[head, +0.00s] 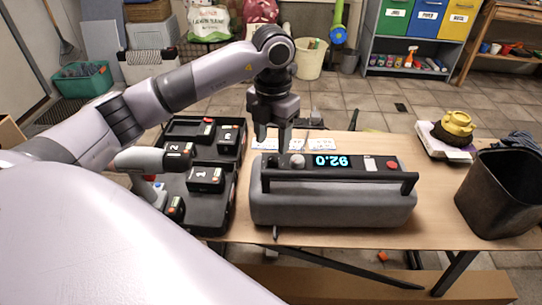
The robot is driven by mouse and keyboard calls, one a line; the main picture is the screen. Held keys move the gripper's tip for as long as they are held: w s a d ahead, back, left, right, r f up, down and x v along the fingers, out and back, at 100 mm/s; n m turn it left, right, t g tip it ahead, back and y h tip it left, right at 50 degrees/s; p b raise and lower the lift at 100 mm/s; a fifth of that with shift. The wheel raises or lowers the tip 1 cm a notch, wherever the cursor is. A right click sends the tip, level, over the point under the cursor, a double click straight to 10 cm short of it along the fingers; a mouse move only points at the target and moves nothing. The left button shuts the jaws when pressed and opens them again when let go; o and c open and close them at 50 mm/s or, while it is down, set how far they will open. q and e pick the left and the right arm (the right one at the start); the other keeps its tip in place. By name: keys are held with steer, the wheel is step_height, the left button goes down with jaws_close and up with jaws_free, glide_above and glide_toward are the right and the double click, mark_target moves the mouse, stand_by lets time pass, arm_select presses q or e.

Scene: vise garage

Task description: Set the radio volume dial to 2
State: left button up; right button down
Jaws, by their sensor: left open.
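The radio (335,207) is a grey box with a dark carry handle, lying on the wooden table. Its top panel has a blue lit display that reads 92.0 upside down, a red button (392,164) and a pale round knob (297,161). A darker knob (277,160) is partly hidden near the left end of the panel. My left gripper (272,138) points down above the panel's left end, close to the knobs. It is open with nothing visible between its fingers. The dial markings are too small to read. My right gripper is not in view.
A black tray (228,170) with numbered battery packs and a drill (150,160) sits left of the radio. A black bin (500,195) and a yellow object (456,126) on a scale stand at the right. Bare table lies between radio and bin.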

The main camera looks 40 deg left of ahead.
mark_target(273, 158)
arm_select(q)
step_height(273, 158, down, 5)
stand_by(0.3)
steer(key=shift+c, duration=0.3)
jaws_close()
